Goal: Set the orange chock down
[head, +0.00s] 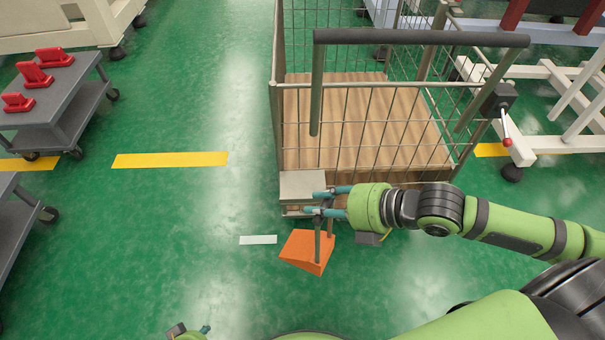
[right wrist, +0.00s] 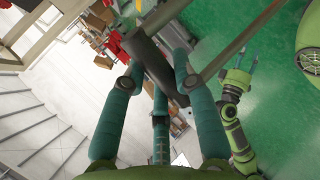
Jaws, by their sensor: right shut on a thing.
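The orange chock (head: 305,251) is a wedge with a grey upright handle, in front of the cart's near left corner. My right gripper (head: 318,203) is above it, shut on the chock's handle. In the right wrist view the teal fingers (right wrist: 158,75) close around a dark bar (right wrist: 152,62); the orange body is hidden there. I cannot tell whether the chock touches the floor. My left gripper (head: 190,331) is partly cut off at the bottom edge. In the right wrist view it is empty, its fingers (right wrist: 239,67) apart.
A wire-mesh cart (head: 365,125) with a wooden deck and grey push bar stands just beyond. A white floor strip (head: 258,240) lies left of the chock. A grey trolley (head: 55,105) carries red chock-like pieces (head: 33,75). Green floor (head: 170,250) is clear on the left.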

